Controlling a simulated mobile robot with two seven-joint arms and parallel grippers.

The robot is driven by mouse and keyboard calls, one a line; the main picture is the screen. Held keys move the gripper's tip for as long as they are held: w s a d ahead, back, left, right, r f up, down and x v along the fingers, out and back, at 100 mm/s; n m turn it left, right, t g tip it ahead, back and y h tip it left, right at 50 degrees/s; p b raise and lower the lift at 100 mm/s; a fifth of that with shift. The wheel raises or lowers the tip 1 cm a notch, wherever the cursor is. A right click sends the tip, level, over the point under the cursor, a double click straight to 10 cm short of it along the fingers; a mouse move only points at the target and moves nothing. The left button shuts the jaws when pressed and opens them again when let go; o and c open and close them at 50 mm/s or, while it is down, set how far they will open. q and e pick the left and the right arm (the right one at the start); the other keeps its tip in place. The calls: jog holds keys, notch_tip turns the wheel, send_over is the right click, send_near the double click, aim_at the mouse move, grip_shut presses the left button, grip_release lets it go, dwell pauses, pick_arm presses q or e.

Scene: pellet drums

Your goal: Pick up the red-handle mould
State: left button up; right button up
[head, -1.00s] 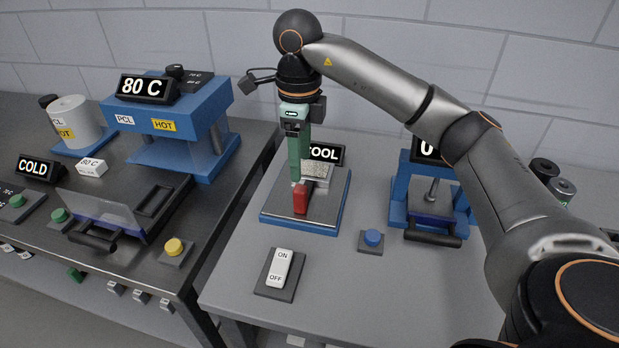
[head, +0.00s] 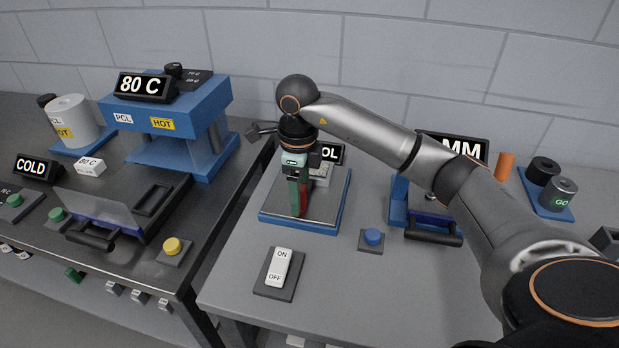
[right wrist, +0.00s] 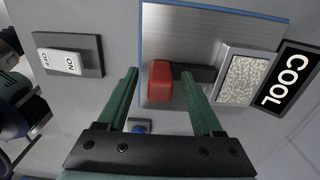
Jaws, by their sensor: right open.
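The mould is a metal block filled with whitish pellets (right wrist: 241,82), with a red handle (right wrist: 160,82) on a dark stem. It rests on the metal plate of the blue-edged cooling station (head: 325,208), beside the COOL sign (right wrist: 290,92). My right gripper (right wrist: 165,80) is open, its two green fingers on either side of the red handle and its stem in the right wrist view. I cannot tell whether they touch it. In the head view the right gripper (head: 298,212) points down over the plate and hides part of the mould. My left gripper is not in view.
An ON/OFF switch (head: 279,270) and a blue button (head: 372,238) stand in front of the plate. A blue press (head: 398,205) stands to the right. A hot press (head: 170,115) and a clear-lidded unit (head: 110,210) are on the dark left table.

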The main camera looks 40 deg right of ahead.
grip_shut()
dwell(0.4)
